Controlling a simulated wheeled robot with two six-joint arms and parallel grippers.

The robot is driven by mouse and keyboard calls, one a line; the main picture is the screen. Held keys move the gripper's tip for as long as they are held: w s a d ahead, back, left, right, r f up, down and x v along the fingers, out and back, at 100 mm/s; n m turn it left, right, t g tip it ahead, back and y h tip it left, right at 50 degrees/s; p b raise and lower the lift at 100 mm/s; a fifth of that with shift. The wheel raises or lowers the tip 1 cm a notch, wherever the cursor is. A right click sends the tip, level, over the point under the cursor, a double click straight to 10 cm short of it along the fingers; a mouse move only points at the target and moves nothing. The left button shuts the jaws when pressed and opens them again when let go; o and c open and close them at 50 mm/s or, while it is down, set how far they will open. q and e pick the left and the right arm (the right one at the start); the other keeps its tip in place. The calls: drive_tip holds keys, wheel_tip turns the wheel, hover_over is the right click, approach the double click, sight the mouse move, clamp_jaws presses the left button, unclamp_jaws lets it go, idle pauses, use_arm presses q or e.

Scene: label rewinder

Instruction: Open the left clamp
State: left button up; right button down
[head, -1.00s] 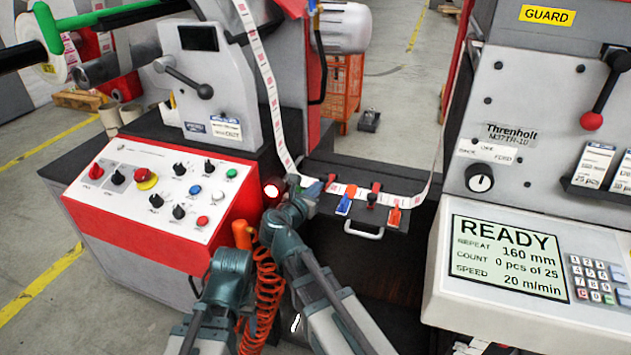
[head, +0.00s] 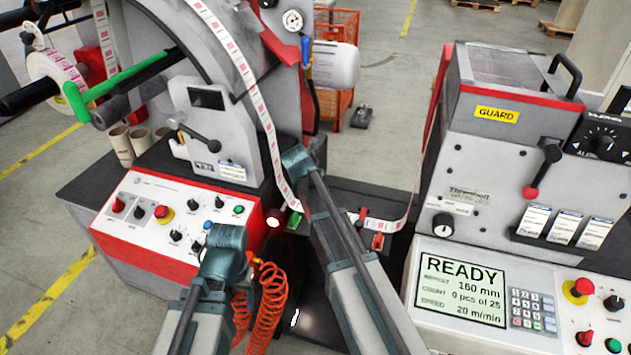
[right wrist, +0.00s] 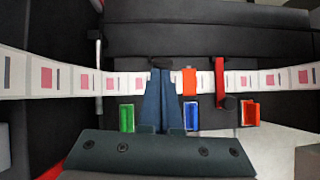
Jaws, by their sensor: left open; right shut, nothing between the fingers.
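The dark splice table (head: 350,190) carries the printed label web (right wrist: 60,77) across it. My right gripper (right wrist: 160,68) is shut and empty, its blue fingers over the web. The spot of the left clamp lies behind these fingers; I cannot make out the clamp or whether they touch it. A red clamp bar (right wrist: 219,78) with a dark knob crosses the web to the right.
Green (right wrist: 127,118), blue (right wrist: 191,116) and orange (right wrist: 250,112) pieces sit along the table's near side. An orange-red piece (right wrist: 190,82) stands at the web right of my fingers. A coiled orange hose (head: 268,300) hangs near my left arm. The READY console (head: 462,288) stands at right.

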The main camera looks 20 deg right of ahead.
drive_tip(key=shift+w+d+r, duration=0.2)
drive_tip(key=shift+w+d, duration=0.05)
drive_tip(key=shift+w, duration=0.2)
drive_tip(key=shift+w+d+r, duration=0.2)
drive_tip(key=shift+w+d, duration=0.05)
drive_tip(key=shift+w, duration=0.2)
use_arm(q)
drive_tip(key=shift+r+p, duration=0.45)
drive_tip(key=shift+r, duration=0.5)
use_arm(e)
drive_tip(key=shift+w+d+r, duration=0.2)
drive_tip(key=shift+w+d, duration=0.5)
drive_tip(key=shift+w, duration=0.2)
use_arm(q)
drive_tip(key=shift+r, duration=0.1)
use_arm(e)
drive_tip(key=shift+r, duration=0.15)
